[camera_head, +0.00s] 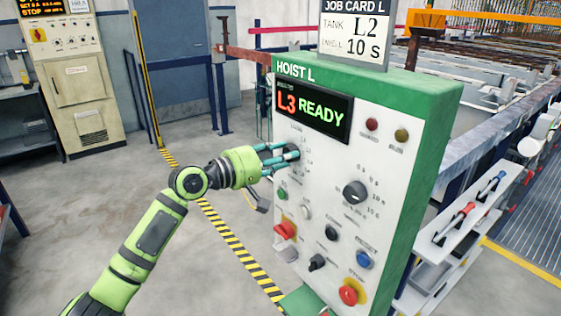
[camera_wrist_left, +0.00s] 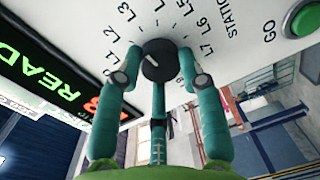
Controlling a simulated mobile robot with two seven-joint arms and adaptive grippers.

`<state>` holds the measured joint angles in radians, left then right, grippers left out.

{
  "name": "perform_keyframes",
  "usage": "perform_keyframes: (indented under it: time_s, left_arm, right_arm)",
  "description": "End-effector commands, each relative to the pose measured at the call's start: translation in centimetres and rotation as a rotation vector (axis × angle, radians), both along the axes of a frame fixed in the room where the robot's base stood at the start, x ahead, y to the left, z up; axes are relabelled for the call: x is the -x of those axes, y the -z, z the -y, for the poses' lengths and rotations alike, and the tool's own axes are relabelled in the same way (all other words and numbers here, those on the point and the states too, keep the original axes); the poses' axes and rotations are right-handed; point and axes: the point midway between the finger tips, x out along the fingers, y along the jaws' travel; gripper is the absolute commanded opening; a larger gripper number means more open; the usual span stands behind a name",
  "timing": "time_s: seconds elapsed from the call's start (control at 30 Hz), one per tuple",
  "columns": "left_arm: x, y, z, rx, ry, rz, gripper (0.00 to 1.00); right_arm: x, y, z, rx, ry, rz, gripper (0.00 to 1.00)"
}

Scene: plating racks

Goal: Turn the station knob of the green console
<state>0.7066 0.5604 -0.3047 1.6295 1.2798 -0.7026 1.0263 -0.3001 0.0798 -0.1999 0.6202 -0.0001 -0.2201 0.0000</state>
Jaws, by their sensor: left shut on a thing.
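The green console (camera_head: 428,120) labelled HOIST L stands at the middle right, its white front panel facing left. Its display (camera_head: 313,112) reads L3 READY. The station knob (camera_wrist_left: 158,62) is black and round, with marks from about L1 to L7 around it. My left gripper (camera_head: 290,153) reaches the panel from the left, below the display. In the left wrist view its teal fingers are shut on the knob, one on each side. The knob's white pointer line shows between them, aimed toward the lower L marks; the exact mark I cannot tell.
A job card (camera_head: 356,32) on top reads TANK L2, DWELL 10 S. Below the station knob are another black knob (camera_head: 355,192), a red stop button (camera_head: 348,294) and a blue button (camera_head: 363,260). A shelf with tools (camera_head: 455,222) stands at right. Floor at left is clear.

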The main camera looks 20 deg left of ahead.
Motion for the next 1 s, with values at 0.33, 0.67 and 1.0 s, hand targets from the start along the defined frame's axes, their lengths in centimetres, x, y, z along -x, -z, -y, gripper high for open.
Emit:
perform_keyframes:
  time_s: [0.33, 0.67, 1.0]
  left_arm:
    - [0.1, 0.2, 0.1, -0.258, 0.0, 0.206, 0.06]
    - [0.1, 0.3, 0.1, -0.505, 0.0, 0.398, 0.06]
    - [0.1, 0.3, 0.1, -0.729, 0.0, 0.575, 0.06]
  right_arm:
    - [0.0, 2.1, 0.0, 0.0, 0.0, 0.0, 0.4]
    - [0.0, 3.8, 0.0, 0.0, 0.0, 0.0, 0.4]
    - [0.0, 5.3, 0.0, 0.0, 0.0, 0.0, 0.4]
